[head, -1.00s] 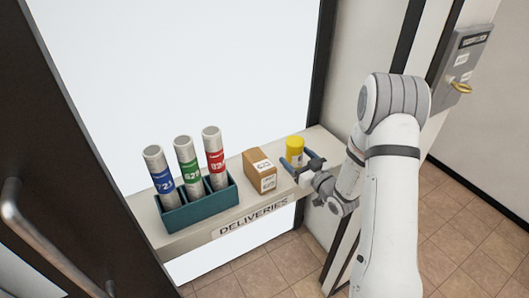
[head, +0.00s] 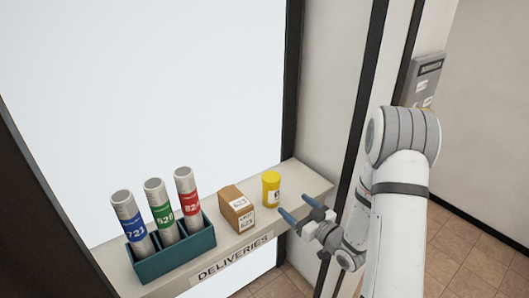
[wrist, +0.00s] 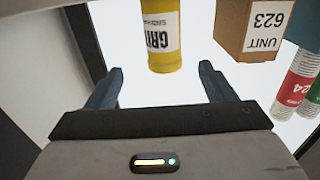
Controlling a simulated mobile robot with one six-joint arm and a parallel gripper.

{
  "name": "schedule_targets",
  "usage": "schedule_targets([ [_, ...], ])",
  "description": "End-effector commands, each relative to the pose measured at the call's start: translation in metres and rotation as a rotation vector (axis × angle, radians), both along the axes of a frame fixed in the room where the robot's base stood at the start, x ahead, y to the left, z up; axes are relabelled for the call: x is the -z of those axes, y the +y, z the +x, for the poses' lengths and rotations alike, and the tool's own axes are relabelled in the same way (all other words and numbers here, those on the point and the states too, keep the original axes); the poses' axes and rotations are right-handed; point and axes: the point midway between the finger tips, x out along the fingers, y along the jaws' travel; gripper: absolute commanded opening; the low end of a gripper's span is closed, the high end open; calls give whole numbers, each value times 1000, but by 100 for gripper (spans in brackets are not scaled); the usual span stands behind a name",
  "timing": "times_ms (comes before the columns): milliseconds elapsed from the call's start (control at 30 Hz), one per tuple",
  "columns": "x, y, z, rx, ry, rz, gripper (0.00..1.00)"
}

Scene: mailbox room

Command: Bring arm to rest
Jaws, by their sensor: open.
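My gripper (head: 300,214) is open and empty, at the front right of the deliveries shelf (head: 313,180). Its two blue fingers point toward a yellow canister (head: 271,189) that stands upright on the shelf, with a gap between them. In the wrist view the canister (wrist: 164,35) shows ahead of and between the open fingers (wrist: 158,92), not touching them. My arm extends from the right side of the head view.
A brown box (head: 237,209) stands left of the canister. Further left, a teal holder (head: 178,262) holds three tubes with blue, green and red labels. A dark door frame post (head: 365,110) stands right of the shelf. A grey lock box (head: 427,80) is on the right wall.

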Motion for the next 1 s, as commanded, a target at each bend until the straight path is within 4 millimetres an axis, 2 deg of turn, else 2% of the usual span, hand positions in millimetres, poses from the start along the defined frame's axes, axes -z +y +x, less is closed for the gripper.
schedule_targets([
  [233, -13, -8, 12, 70, 73, -138, 76],
  [367, -29, -22, 18, 170, 182, -279, 76],
  [467, -43, -37, 15, 255, 278, -367, 76],
  [567, -57, -51, 3, 338, 381, -430, 76],
  [767, -84, -70, -35, 469, 585, -492, 76],
  [867, -96, -74, -60, 518, 688, -500, 76],
  [1000, -115, -74, -107, 567, 852, -493, 76],
])
